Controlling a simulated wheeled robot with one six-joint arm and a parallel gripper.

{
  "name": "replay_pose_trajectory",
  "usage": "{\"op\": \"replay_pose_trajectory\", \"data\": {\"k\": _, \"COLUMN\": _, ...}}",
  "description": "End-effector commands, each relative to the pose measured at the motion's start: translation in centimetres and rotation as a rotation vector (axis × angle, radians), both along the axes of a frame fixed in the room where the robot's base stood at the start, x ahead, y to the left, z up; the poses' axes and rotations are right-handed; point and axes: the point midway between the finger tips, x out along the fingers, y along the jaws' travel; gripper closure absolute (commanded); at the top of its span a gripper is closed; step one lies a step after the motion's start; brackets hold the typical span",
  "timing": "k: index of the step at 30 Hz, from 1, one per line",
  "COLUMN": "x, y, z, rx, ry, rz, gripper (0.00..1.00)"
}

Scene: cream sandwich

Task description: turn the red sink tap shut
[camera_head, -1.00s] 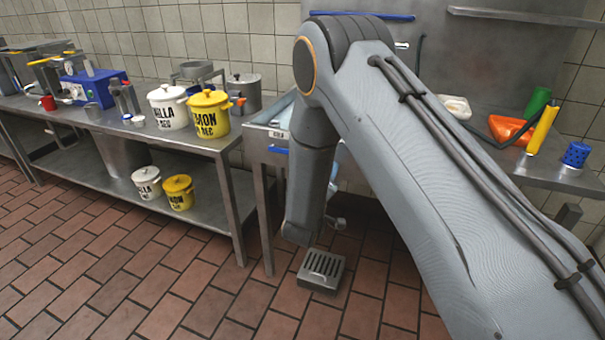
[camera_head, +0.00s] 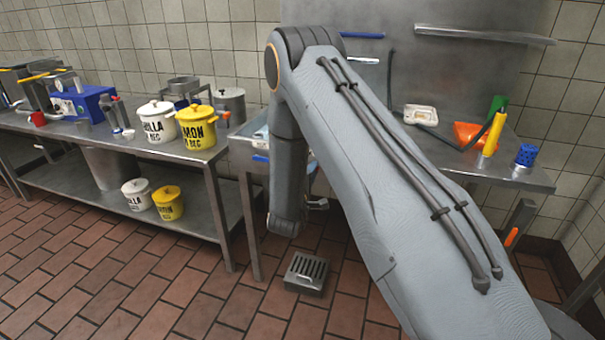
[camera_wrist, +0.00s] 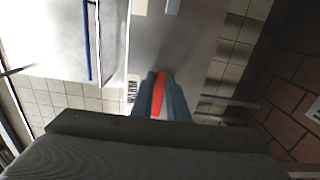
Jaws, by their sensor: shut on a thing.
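The red tap (camera_wrist: 158,98) shows in the wrist view as a narrow red strip between the two blue-grey fingers of my gripper (camera_wrist: 160,76). My gripper is shut on it. Only this strip of the tap is visible; the fingers cover the rest. In the head view my arm hides the tap and my gripper. Part of the steel sink (camera_head: 243,150) shows left of my arm, and I cannot see whether water runs.
A steel bench at left holds a white pot (camera_head: 157,124) and a yellow pot (camera_head: 196,130). Right of my arm are an orange item (camera_head: 466,134), a yellow bottle (camera_head: 493,135) and a blue cup (camera_head: 526,155). A floor drain (camera_head: 306,272) lies below; the tiled floor at left is clear.

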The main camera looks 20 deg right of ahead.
Motion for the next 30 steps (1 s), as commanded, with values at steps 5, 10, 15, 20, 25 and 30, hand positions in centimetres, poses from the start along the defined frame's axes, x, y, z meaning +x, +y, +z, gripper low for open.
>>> {"op": "replay_pose_trajectory", "data": {"k": 5, "x": 0.0, "y": 0.0, "z": 0.0, "rx": -0.005, "ry": 0.002, "rz": 0.002, "gripper": 1.00}}
{"op": "replay_pose_trajectory", "data": {"k": 10, "x": 0.0, "y": 0.0, "z": 0.0, "rx": -0.004, "ry": 0.001, "rz": 0.002, "gripper": 1.00}}
{"op": "replay_pose_trajectory", "data": {"k": 15, "x": 0.0, "y": 0.0, "z": 0.0, "rx": -0.003, "ry": 0.001, "rz": 0.001, "gripper": 0.67}}
{"op": "replay_pose_trajectory", "data": {"k": 20, "x": 0.0, "y": -0.1, "z": 0.0, "rx": -0.003, "ry": 0.001, "rz": 0.000, "gripper": 0.67}}
{"op": "replay_pose_trajectory", "data": {"k": 25, "x": -0.3, "y": 0.3, "z": 0.0, "rx": -0.003, "ry": 0.002, "rz": 0.001, "gripper": 0.67}}
{"op": "replay_pose_trajectory", "data": {"k": 30, "x": -2.1, "y": 1.6, "z": -0.1, "rx": -0.002, "ry": 0.003, "rz": 0.004, "gripper": 0.67}}
